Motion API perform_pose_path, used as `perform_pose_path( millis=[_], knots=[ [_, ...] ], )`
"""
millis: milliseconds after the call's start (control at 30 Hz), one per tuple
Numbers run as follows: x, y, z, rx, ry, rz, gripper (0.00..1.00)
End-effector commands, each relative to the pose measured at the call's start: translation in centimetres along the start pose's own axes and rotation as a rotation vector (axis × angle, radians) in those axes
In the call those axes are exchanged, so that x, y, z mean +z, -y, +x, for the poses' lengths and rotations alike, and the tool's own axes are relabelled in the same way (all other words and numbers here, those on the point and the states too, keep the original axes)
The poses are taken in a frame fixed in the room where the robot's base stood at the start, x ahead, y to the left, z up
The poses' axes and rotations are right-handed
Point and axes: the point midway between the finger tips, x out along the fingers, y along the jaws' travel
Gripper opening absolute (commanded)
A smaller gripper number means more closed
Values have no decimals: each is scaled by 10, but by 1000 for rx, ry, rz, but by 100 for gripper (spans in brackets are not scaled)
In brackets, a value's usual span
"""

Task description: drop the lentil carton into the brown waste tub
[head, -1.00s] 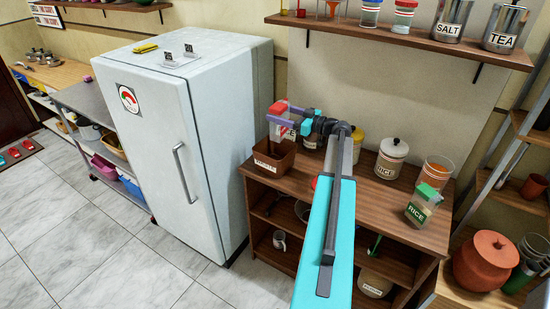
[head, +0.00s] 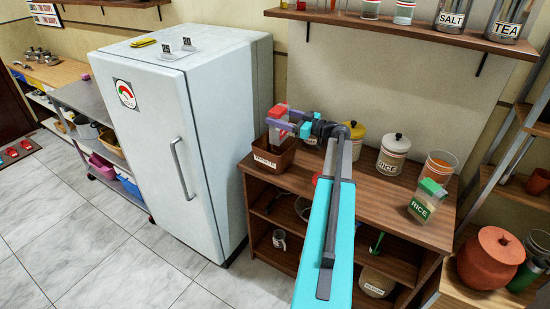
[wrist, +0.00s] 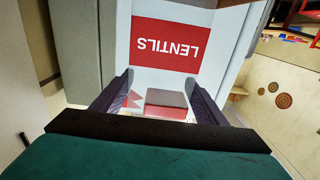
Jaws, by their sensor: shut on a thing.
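The lentil carton (head: 276,133) is white with a red cap and a red label. My gripper (head: 283,125) is shut on it, with a purple finger across it in the head view. In the wrist view the carton (wrist: 215,32) shows its LENTILS label upside down, between the two dark fingers (wrist: 164,100). The brown waste tub (head: 272,161) is open-topped and stands on the left end of the wooden cabinet. The carton is over the tub's opening in the head view; the gap between them and the tub's inside are hard to see.
A white refrigerator (head: 155,130) stands close left of the tub. Behind and right of my arm are a yellow-lidded jar (head: 355,133), a rice canister (head: 391,158), an orange glass (head: 438,167) and a green-capped rice container (head: 426,201). A wall shelf (head: 400,31) hangs above.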

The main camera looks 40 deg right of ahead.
Motion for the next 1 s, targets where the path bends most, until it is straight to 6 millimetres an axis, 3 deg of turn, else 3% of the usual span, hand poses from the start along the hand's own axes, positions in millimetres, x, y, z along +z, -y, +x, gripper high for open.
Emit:
perform_pose_path(
  millis=[233, 700, 733, 800, 867, 1000],
  knots=[
    [18, 0, 0, 0, 0, 0, 39],
    [21, 0, 0, -1, 0, 0, 39],
    [21, 0, 0, -1, 0, 0, 68],
    [21, 0, 1, -1, 0, 0, 80],
    [21, 0, 1, -1, 0, 0, 88],
    [21, 0, 1, -1, 0, 0, 88]
  ],
)
